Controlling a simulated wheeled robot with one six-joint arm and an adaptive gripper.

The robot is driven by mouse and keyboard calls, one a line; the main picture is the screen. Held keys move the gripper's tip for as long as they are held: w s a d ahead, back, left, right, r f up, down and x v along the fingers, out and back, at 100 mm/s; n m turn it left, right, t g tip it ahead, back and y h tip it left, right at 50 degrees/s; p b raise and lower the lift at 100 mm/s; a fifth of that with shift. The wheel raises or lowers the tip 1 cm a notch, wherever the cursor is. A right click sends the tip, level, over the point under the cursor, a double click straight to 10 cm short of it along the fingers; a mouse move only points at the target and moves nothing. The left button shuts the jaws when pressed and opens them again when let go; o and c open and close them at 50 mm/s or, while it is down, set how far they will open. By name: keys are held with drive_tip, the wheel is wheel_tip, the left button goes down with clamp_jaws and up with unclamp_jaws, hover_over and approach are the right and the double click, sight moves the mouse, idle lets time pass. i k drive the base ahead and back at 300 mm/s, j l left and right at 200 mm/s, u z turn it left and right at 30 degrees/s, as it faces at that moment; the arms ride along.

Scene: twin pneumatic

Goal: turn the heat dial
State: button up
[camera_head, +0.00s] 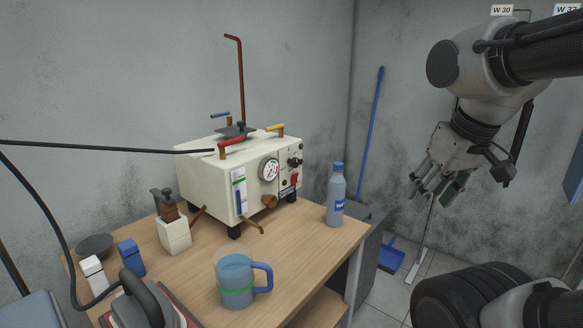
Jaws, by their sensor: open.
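A cream-coloured box unit (205,165) stands on the wooden table. Its right face carries a round gauge (269,169), a small black knob (295,162), a red switch (294,179) and a brown round knob (269,202). I cannot read which of these knobs is the heat dial. My gripper (431,192) is at the right, in the air beyond the table's right edge and well away from the box. It is open, with its fingers pointing down and to the left, and nothing shows between them.
A blue-capped bottle (336,197) stands right of the box. A jug with a blue handle (236,282) and an iron-like tool (144,302) are at the table's front. A black hose (110,147) crosses the left. A blue broom (371,140) leans behind.

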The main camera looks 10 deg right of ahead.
sight(294, 162)
drive_tip(key=u, duration=0.65)
drive_tip(key=j+u, duration=0.9)
drive_tip(key=j, duration=0.5)
drive_tip(key=i+j+u, duration=0.15)
drive_tip(key=j, duration=0.8)
drive_tip(key=l+z, duration=0.1)
drive_tip(key=z, duration=0.35)
drive_tip(key=l+z, duration=0.15)
drive_tip(key=z, duration=0.3)
drive_tip(key=l+z, duration=0.35)
drive_tip(key=l, duration=0.25)
drive_tip(key=i+l+z, duration=0.1)
drive_tip(key=l+z, duration=0.25)
drive_tip(key=l, duration=0.2)
drive_tip(key=i+l, duration=0.1)
drive_tip(key=l, duration=0.3)
drive_tip(key=i+l, duration=0.15)
drive_tip(key=l, duration=0.3)
